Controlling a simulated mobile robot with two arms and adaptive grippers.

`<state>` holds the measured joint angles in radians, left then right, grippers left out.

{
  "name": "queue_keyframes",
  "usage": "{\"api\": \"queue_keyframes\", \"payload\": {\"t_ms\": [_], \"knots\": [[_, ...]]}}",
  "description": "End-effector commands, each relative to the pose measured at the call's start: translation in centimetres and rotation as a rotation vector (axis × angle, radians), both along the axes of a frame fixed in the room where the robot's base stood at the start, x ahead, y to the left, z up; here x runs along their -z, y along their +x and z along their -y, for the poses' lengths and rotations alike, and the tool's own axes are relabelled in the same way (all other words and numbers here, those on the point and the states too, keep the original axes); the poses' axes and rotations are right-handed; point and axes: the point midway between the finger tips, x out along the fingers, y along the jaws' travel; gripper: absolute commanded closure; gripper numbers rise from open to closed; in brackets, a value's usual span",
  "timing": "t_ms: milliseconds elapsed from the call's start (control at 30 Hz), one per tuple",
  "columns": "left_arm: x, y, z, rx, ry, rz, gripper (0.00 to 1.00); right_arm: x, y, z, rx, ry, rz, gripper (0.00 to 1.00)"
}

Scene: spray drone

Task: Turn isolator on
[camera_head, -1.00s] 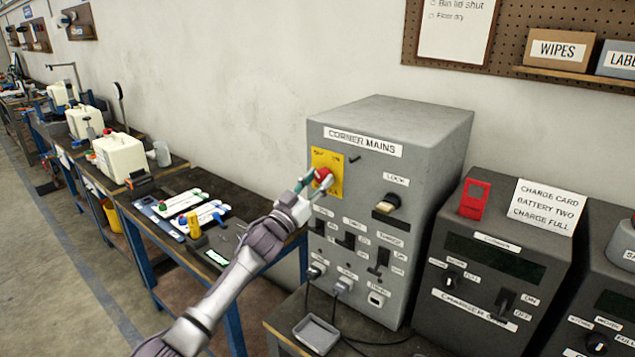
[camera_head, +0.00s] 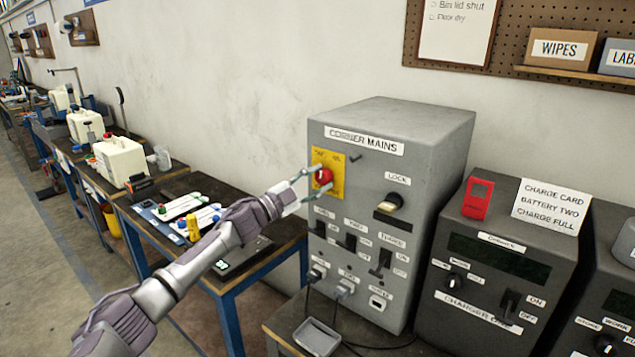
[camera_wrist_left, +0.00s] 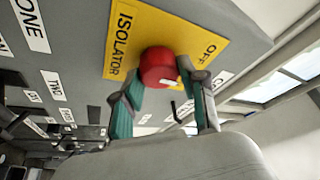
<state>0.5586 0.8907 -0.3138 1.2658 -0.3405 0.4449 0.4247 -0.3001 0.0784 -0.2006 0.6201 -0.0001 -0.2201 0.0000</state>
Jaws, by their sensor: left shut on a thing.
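The isolator is a red rotary knob (camera_head: 323,175) on a yellow plate (camera_head: 336,163) at the upper left of the grey "CORNER MAINS" cabinet (camera_head: 440,150). In the left wrist view the red knob (camera_wrist_left: 159,67) sits between the fingers, with "ISOLATOR" and "OFF" printed on the yellow plate (camera_wrist_left: 190,40). My left gripper (camera_head: 312,188) is shut on the knob, with its teal-padded fingers on either side of it; it also shows in the left wrist view (camera_wrist_left: 160,92). My right gripper is out of view.
Below the knob are several black switches (camera_head: 348,242) and plugged cables. A dark charger box (camera_head: 490,270) stands beside the cabinet. A small grey tray (camera_head: 316,337) lies in front.

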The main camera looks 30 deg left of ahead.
Motion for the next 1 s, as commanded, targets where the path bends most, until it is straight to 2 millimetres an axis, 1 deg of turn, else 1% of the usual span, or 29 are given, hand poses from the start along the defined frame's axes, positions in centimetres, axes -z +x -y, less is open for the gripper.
{"api": "queue_keyframes", "payload": {"t_ms": [200, 500, 733, 1000], "knots": [[-0.3, 0.0, -0.1, -0.001, 0.209, 0.016, 0.93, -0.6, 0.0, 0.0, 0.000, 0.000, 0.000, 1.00], [-0.3, 0.0, -0.1, -0.001, 0.466, 0.034, 0.93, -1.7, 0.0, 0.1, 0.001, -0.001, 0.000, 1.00], [-0.3, 0.0, -0.1, 0.000, 0.605, 0.046, 0.93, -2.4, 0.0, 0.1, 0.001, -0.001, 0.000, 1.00], [-0.2, 0.0, -0.1, 0.000, 0.686, 0.052, 0.93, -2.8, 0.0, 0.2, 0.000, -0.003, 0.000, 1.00]]}}
